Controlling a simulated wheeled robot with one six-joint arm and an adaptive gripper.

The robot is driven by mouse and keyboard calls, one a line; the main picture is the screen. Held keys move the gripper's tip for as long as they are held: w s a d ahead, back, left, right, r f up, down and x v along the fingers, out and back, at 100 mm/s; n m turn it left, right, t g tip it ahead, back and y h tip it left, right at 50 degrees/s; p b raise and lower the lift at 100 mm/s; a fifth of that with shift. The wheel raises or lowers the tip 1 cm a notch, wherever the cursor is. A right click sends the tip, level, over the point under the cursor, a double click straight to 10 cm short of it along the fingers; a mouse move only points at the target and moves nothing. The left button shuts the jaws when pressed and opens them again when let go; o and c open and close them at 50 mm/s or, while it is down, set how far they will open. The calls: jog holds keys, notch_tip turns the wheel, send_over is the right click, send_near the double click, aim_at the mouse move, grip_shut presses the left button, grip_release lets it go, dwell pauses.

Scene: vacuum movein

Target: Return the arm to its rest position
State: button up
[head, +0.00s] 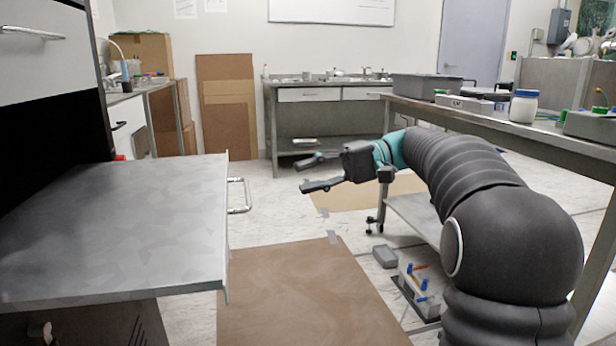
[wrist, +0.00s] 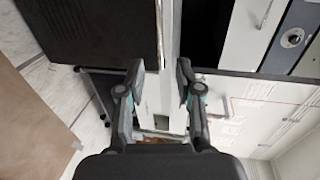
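My gripper (head: 310,176) hangs in the air near the middle of the head view, with my dark arm reaching in from the right. Its two fingers are spread apart and point left. In the wrist view the gripper (wrist: 160,72) also shows a clear gap between the fingers, and I see nothing held there. A flat grey panel (head: 120,225) juts out at the left, with a metal handle (head: 246,196) on its right edge. The gripper is to the right of the handle in the picture, apart from it.
A long bench (head: 470,112) on the right carries a grey bin (head: 426,87), a white jar (head: 523,106) and small items. Brown sheets (head: 300,295) lie on the floor. A clear box (head: 422,288) sits low near my arm. A back counter (head: 330,125) stands against the wall.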

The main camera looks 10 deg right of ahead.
notch_tip(320, 180, down, 9)
jog(key=w+d+m+t+h, duration=0.1)
jog(key=w+m+t+h, duration=0.2)
jog(key=m, duration=0.1)
jog(key=s+d+f+m+h+p, duration=0.1)
jog(key=s+d+f+m+h, duration=0.15)
jog(key=s+f+h, duration=0.35)
jog(key=s+d+f+n+t+h+p, duration=0.1)
jog(key=s+d+f+h+p, duration=0.15)
jog(key=s, duration=0.45)
jog(key=s+d+f+n+t+h+p, duration=0.1)
jog(key=s+d+n+h, duration=0.15)
jog(key=s, duration=0.45)
jog(key=s+r+n+t+h+p, duration=0.1)
jog(key=s+r+p, duration=0.3)
jog(key=s, duration=0.5)
jog(key=shift+s+r+t+h, duration=0.3)
jog(key=shift+r+t, duration=0.15)
jog(key=shift+t, duration=0.45)
